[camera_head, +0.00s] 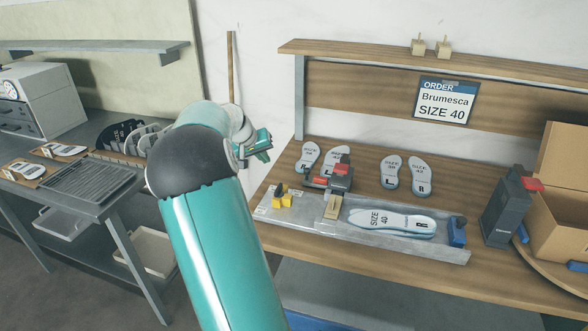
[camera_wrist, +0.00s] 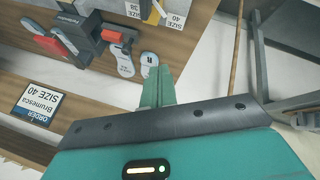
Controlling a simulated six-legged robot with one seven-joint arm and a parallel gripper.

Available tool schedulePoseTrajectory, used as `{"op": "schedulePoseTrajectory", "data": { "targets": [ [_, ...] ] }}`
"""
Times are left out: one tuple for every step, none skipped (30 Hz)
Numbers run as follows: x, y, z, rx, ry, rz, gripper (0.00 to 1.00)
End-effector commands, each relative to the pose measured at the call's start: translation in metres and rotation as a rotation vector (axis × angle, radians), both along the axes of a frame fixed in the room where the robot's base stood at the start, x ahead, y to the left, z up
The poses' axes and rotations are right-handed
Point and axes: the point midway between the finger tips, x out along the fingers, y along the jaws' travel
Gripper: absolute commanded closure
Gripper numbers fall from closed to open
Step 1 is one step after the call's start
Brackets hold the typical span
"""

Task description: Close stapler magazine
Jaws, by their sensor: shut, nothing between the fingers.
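My gripper (camera_head: 262,146) is in the air left of the bench, apart from the stapler. Its teal fingers are together and empty, and they also show in the middle of the wrist view (camera_wrist: 158,90).
The grey tray (camera_head: 452,256) holds insoles, a card, and yellow and blue pieces. Pairs of insoles (camera_head: 405,175) lie behind it. A dark box-like device with a red top (camera_head: 506,208) and a cardboard box (camera_head: 560,225) stand at right. A side table (camera_head: 95,205) is at left.

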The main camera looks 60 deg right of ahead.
Motion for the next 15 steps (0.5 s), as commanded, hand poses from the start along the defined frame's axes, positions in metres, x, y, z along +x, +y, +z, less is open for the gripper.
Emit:
{"op": "schedulePoseTrajectory", "data": {
  "targets": [
    [-0.005, -0.014, -0.006, -0.014, 0.019, -0.019, 1.0],
    [-0.007, -0.02, -0.008, -0.022, 0.025, -0.026, 1.0],
    [-0.01, -0.026, -0.011, -0.029, 0.033, -0.034, 1.0],
    [-0.011, -0.029, -0.012, -0.033, 0.038, -0.037, 1.0],
    [-0.012, -0.032, -0.013, -0.037, 0.04, -0.041, 1.0],
    [-0.013, -0.035, -0.014, -0.039, 0.042, -0.043, 1.0],
    [-0.014, -0.036, -0.016, -0.04, 0.044, -0.044, 1.0],
    [-0.014, -0.037, -0.018, -0.04, 0.044, -0.043, 1.0],
    [-0.014, -0.039, -0.021, -0.039, 0.044, -0.043, 1.0],
    [-0.015, -0.041, -0.024, -0.039, 0.044, -0.043, 1.0],
    [-0.015, -0.043, -0.027, -0.039, 0.043, -0.042, 1.0],
    [-0.017, -0.046, -0.033, -0.039, 0.044, -0.043, 1.0],
    [-0.018, -0.049, -0.037, -0.038, 0.045, -0.043, 1.0],
    [-0.018, -0.052, -0.042, -0.038, 0.046, -0.042, 1.0],
    [-0.019, -0.056, -0.048, -0.038, 0.045, -0.041, 1.0]
  ]
}}
